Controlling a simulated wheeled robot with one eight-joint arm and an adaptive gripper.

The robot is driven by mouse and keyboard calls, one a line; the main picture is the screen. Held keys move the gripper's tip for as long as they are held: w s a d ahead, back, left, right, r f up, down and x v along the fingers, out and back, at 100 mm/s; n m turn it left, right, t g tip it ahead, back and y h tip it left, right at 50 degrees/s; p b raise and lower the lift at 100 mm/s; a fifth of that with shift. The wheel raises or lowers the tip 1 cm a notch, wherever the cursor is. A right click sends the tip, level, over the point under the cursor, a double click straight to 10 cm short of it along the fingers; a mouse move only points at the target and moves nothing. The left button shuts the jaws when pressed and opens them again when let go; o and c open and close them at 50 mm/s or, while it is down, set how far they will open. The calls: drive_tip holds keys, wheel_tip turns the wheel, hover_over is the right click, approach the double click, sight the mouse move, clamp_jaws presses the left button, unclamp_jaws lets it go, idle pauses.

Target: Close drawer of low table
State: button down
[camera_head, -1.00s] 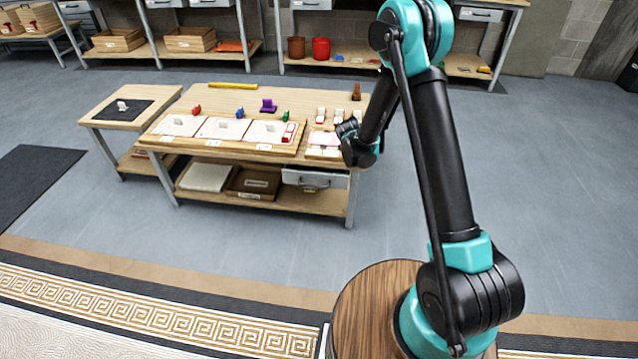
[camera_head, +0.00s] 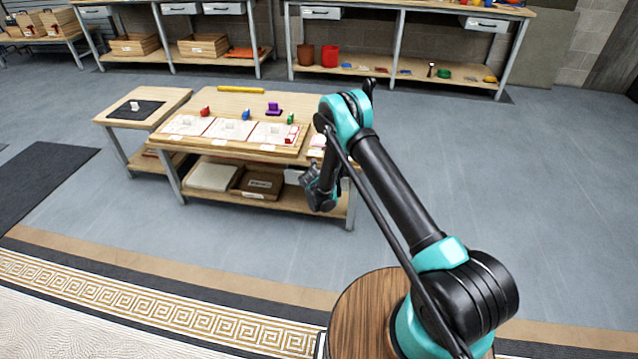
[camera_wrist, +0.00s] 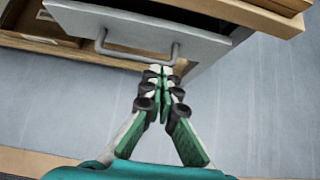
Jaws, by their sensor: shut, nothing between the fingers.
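The low table (camera_head: 170,141) stands ahead and left of me, with a shelf below its top. Its grey drawer (camera_wrist: 125,28) shows large in the wrist view, with a bar handle (camera_wrist: 130,53) on its front. A dark gap shows beside the drawer front under the table top, so it appears pulled out somewhat. My gripper (camera_wrist: 163,72) is shut and empty, with its fingertips just below the right end of the handle; I cannot tell whether they touch. In the head view the gripper (camera_head: 309,180) and arm cover most of the drawer.
The table top holds white panels (camera_head: 235,130) and several small coloured pieces. A white box (camera_head: 213,177) and a wooden crate (camera_head: 258,184) lie on the low shelf left of the drawer. A small side table (camera_head: 150,95) adjoins on the left. The floor in front is clear.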

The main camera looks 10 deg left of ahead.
drive_tip(key=w+f, duration=0.1)
drive_tip(key=w, duration=0.1)
drive_tip(key=w+f, duration=0.1)
drive_tip(key=w, duration=0.1)
drive_tip(key=w+f, duration=0.2)
drive_tip(key=w, duration=0.1)
drive_tip(key=shift+d+f, duration=0.1)
drive_tip(key=shift+d, duration=0.05)
drive_tip(key=shift+w, duration=0.6)
